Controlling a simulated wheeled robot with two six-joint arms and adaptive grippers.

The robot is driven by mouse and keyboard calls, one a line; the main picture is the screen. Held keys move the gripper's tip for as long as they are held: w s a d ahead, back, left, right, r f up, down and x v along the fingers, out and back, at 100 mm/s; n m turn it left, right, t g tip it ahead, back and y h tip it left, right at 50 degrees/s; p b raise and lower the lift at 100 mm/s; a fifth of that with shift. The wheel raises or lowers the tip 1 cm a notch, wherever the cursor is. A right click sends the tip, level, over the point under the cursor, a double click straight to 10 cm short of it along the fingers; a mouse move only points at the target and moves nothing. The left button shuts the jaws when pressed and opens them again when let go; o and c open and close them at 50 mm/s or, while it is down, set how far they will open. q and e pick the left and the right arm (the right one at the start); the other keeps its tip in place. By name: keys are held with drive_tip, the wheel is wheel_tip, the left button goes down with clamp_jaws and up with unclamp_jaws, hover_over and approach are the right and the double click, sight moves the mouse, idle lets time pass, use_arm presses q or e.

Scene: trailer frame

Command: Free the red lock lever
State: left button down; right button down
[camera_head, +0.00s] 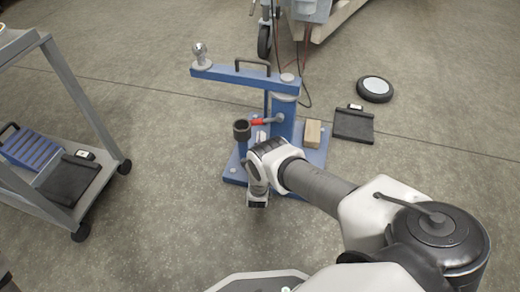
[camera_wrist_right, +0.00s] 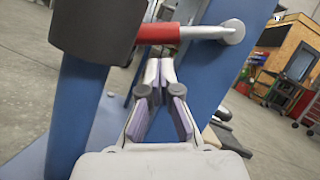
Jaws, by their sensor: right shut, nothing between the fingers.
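The red lock lever (camera_head: 257,122) sticks out sideways from the blue post (camera_head: 284,122) of a blue stand. In the right wrist view its red grip (camera_wrist_right: 158,33) crosses the upper part, on a silver rod ending in a round pivot (camera_wrist_right: 232,31). My left gripper is not in view.
The stand has a blue top beam (camera_head: 240,78) with a handle and ball. A wooden block (camera_head: 312,133) sits on its base. A black pad (camera_head: 353,125) and wheel (camera_head: 375,89) lie right. A grey cart (camera_head: 88,190) stands left. Open floor lies between cart and stand.

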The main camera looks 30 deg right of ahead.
sight(262, 121)
drive_tip(key=x, duration=0.2)
drive_tip(key=shift+w+d+r, duration=0.1)
drive_tip(key=shift+w+d, duration=0.05)
drive_tip(key=shift+w, duration=0.1)
drive_tip(key=shift+w+a+r, duration=0.25)
drive_tip(key=shift+w+r, duration=0.05)
drive_tip(key=shift+r, duration=0.05)
drive_tip(key=shift+f, duration=0.1)
